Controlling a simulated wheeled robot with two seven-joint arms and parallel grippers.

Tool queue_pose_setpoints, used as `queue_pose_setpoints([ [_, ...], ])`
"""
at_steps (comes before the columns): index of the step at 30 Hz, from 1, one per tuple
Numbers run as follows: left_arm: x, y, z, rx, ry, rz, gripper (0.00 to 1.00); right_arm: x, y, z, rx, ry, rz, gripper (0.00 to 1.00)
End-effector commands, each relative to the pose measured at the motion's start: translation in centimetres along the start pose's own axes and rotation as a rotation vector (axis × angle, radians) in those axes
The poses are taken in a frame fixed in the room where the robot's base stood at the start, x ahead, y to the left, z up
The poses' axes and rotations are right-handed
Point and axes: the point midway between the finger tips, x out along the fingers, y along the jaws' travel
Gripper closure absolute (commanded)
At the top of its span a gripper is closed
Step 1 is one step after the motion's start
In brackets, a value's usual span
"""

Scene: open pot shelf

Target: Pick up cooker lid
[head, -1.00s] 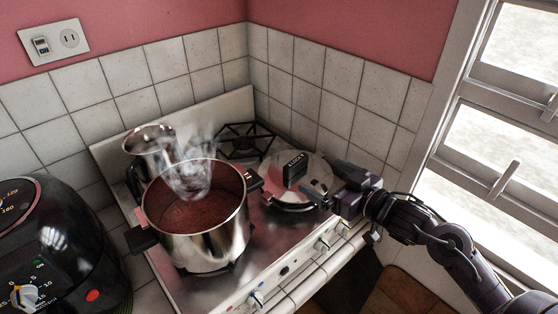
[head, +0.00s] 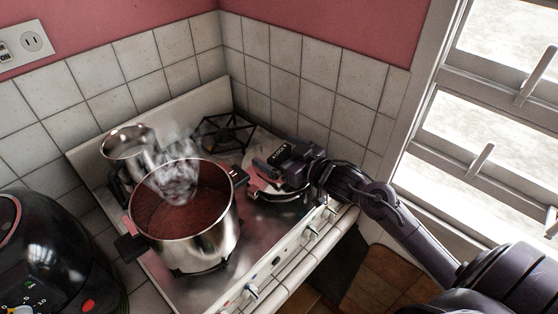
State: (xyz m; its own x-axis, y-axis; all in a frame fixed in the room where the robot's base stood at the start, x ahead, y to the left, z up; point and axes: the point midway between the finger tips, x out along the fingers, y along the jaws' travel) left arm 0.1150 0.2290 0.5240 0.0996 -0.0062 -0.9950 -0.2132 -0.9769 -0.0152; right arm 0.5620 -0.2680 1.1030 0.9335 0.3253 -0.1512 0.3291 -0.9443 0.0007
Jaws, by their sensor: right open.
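The cooker lid (head: 262,190) is a round metal lid with a dark handle. It rests on the right side of the stove, beside the pot, and is partly hidden by my right gripper. My right gripper (head: 268,168) is open over the lid, around or just above its handle; I cannot tell whether the fingers touch it. The steel pot (head: 205,238) with dark side handles stands open on the front burner, holding red-brown contents and steaming. My left gripper is not in view.
A metal jug (head: 128,143) stands behind the pot on the left. An empty burner grate (head: 222,132) is at the back. A black appliance (head: 62,255) is at the left. Tiled walls, the stove's front knobs (head: 311,235) and a window (head: 480,130) border the space.

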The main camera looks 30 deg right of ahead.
Motion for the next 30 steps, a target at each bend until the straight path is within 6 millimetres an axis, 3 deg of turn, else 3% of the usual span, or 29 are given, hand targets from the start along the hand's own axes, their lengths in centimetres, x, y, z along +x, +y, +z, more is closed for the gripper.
queue_pose_setpoints([
  [6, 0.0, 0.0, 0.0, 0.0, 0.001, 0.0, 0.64, 0.0, 0.0, 0.0, 0.0, 0.0, 0.0, 0.03],
  [20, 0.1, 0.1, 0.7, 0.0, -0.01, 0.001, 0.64, 0.0, 0.0, 0.0, 0.0, 0.0, 0.0, 0.62],
  [30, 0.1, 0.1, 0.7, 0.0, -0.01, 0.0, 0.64, 0.0, 0.1, -0.5, -0.001, 0.005, 0.0, 0.62],
])
